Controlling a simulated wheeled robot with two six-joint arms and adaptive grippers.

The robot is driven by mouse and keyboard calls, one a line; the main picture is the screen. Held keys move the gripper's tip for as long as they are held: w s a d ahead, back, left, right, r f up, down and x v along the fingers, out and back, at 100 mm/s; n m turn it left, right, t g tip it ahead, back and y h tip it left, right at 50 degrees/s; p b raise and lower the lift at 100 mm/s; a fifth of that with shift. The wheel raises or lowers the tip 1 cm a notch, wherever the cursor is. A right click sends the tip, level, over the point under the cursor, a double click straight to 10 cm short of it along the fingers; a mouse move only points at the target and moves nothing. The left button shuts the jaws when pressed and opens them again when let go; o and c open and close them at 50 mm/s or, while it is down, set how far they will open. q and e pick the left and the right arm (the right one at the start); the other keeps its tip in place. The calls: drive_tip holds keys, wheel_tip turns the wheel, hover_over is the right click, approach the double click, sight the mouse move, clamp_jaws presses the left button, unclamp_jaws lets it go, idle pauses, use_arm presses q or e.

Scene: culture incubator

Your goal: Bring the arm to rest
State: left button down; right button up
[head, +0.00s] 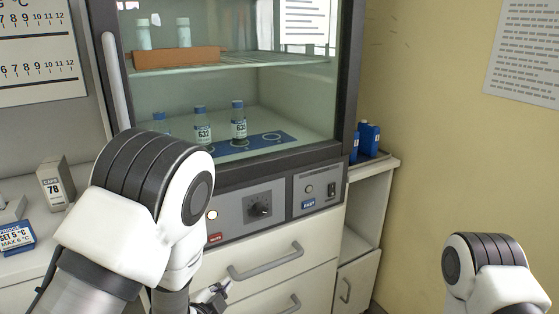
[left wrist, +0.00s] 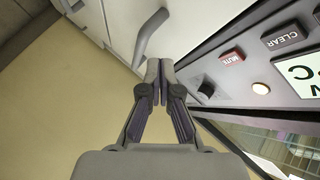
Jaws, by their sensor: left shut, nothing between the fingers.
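My left arm reaches in from the left in the head view. Its gripper (head: 213,299) is low in front of the white drawers, partly hidden by my own arm. In the left wrist view the gripper (left wrist: 160,72) has its fingers together with nothing between them. My right arm (head: 488,268) shows at the lower right, and its gripper is out of the picture. The incubator (head: 225,180) stands ahead with its glass front, which looks shut. Blue-capped vials (head: 239,122) stand inside on a blue mat.
The control panel (head: 258,207) is just above the left gripper. Drawer handles (head: 266,262) stick out close to it. A small box marked 78 (head: 54,184) stands on the left counter. Blue bottles (head: 368,139) stand on the right side cabinet. Open floor space is unclear.

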use_arm(q)
drive_tip(key=s+a+f+n+g+y, duration=0.1)
drive_tip(key=s+a+f+n+g, duration=0.35)
drive_tip(key=s+f, duration=0.7)
drive_tip(key=s+a+f+n+g+y, duration=0.1)
drive_tip(key=s+a+f+n+g, duration=0.3)
drive_tip(key=s+f, duration=0.7)
drive_tip(key=s+f+n+g, duration=0.2)
drive_tip(key=s+n+g, duration=0.35)
drive_tip(key=s, duration=0.25)
wheel_tip(320, 180, up, 14)
drive_tip(key=p, duration=1.4)
drive_tip(key=shift+w+a+m+p, duration=0.15)
drive_tip(key=shift+m+p, duration=0.25)
